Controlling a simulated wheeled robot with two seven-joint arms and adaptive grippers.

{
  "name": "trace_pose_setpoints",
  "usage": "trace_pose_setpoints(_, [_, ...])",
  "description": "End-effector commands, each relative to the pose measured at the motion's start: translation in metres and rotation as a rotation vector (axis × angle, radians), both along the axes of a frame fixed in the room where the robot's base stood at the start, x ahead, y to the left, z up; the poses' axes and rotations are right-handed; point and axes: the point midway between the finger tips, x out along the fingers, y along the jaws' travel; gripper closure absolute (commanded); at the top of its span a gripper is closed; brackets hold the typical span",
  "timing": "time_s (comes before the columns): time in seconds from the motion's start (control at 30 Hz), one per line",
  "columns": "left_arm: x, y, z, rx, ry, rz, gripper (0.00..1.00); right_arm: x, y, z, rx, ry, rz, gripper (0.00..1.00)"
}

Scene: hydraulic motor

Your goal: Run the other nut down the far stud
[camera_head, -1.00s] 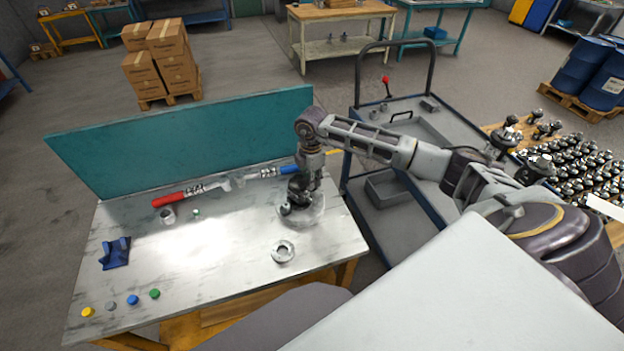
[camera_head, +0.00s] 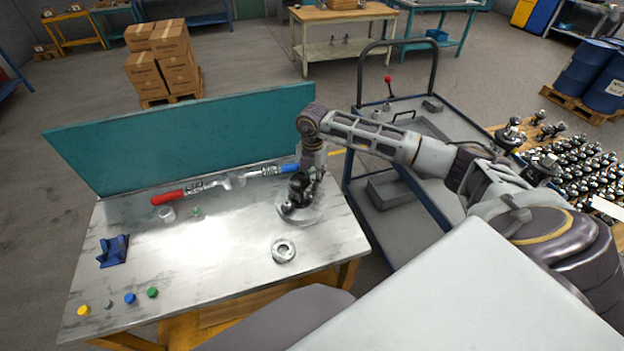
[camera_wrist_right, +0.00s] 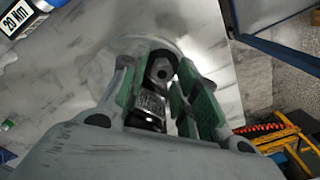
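The dark hydraulic motor (camera_head: 299,193) stands on a pale round base at the right end of the metal workbench. My right gripper (camera_head: 315,178) points down at its top and partly covers it. In the right wrist view, the green-padded fingers (camera_wrist_right: 163,92) stand apart, with dark and shiny metal parts of the motor between and beyond them. A hex nut (camera_wrist_right: 162,69) shows near the fingertips; I cannot tell whether they touch it. Which stud it belongs to is unclear. My left gripper is out of view.
A red-handled wrench (camera_head: 168,198) and a blue-handled one (camera_head: 290,168) lie along the teal back panel (camera_head: 190,135). A metal ring (camera_head: 284,250), a blue holder (camera_head: 114,251) and several coloured caps lie on the bench (camera_head: 205,260). A trolley (camera_head: 395,190) stands at right.

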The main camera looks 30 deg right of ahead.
Motion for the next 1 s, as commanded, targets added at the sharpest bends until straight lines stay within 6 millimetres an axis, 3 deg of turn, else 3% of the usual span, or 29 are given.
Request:
trace_pose_setpoints(0.4, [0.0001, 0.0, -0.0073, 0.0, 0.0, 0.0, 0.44, -0.0015, 0.0018, -0.0015, 0.001, 0.005, 0.196, 0.7])
trace_pose_setpoints(1.0, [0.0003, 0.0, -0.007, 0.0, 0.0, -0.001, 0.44, -0.0053, 0.0044, -0.0037, 0.004, 0.014, 0.207, 0.7])
